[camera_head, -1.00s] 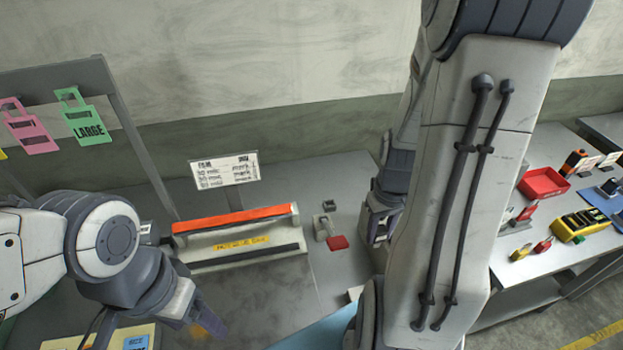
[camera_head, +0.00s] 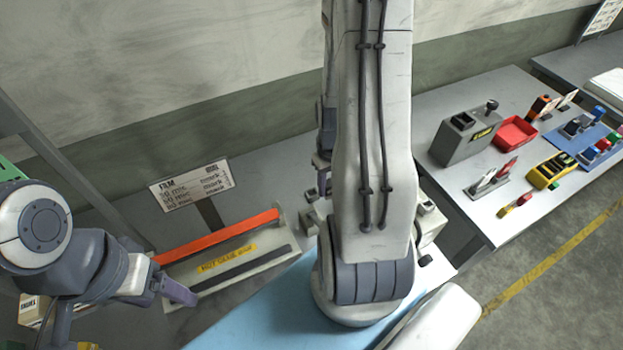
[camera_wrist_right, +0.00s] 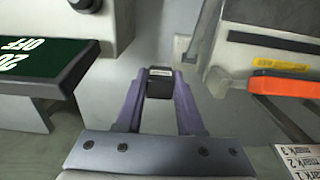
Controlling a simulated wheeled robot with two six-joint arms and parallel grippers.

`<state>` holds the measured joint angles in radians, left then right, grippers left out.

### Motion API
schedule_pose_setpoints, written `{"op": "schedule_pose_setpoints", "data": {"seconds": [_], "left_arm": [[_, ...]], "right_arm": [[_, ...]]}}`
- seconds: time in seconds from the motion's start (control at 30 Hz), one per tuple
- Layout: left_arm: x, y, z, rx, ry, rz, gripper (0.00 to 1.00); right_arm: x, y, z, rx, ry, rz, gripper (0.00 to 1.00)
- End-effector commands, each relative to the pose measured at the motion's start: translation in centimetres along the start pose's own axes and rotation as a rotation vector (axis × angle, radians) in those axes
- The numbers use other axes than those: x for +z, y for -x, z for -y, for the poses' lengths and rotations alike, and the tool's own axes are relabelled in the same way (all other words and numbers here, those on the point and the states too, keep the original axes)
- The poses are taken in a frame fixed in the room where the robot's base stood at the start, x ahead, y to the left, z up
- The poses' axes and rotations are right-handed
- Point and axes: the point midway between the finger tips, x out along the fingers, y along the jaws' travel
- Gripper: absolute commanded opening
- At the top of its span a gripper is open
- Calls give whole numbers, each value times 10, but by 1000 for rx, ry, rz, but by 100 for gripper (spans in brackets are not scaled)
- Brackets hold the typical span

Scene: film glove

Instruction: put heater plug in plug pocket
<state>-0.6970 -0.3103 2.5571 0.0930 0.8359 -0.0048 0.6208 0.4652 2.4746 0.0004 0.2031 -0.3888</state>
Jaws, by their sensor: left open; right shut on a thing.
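My right gripper (camera_wrist_right: 160,88) is shut on a small black block with a pale top, likely the heater plug (camera_wrist_right: 160,73), in the right wrist view. Bare grey surface shows around it. In the head view my right gripper (camera_head: 321,170) is small and partly hidden behind my own arm. A small grey piece with a dark top (camera_head: 311,195) stands just below it. I cannot tell for sure which thing is the plug pocket. My left gripper (camera_head: 178,292) is open and empty, over the front left of the film sealer.
The sealer with an orange bar (camera_head: 215,238) lies left of my right arm; the bar also shows in the right wrist view (camera_wrist_right: 285,86). A film sign (camera_head: 190,185) stands behind. A grey box (camera_head: 465,135) and a red tray (camera_head: 515,133) are on the right table.

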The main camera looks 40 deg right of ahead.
Motion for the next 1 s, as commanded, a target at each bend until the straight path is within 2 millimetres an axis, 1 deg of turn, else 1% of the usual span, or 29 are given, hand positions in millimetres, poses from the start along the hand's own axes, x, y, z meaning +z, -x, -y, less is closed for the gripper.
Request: {"op": "schedule_pose_setpoints", "data": {"seconds": [0.03,0.3,0.4,0.5,0.57,0.67,0.8,0.87,0.93,1.0], "left_arm": [[2,-14,1,0,1,3,72],[3,-38,3,0,6,4,72],[4,-42,3,0,7,4,72],[4,-44,3,0,8,3,72],[4,-45,3,0,8,3,72],[4,-53,4,0,8,3,72],[5,-72,5,0,8,3,72],[6,-78,6,0,7,3,72],[6,-81,6,0,7,3,72],[6,-80,6,0,7,3,72]], "right_arm": [[-12,-15,1,1,4,-4,0],[-62,-46,4,1,-1,-3,0],[-75,-52,5,1,-1,-2,0],[-82,-54,5,1,-3,-2,0],[-82,-55,5,1,-4,-1,0],[-82,-64,5,1,-4,-1,0],[-82,-85,5,1,-4,-1,0],[-82,-92,5,1,-4,-1,0],[-82,-95,5,1,-4,-2,0],[-82,-94,5,1,-4,-2,0]]}}
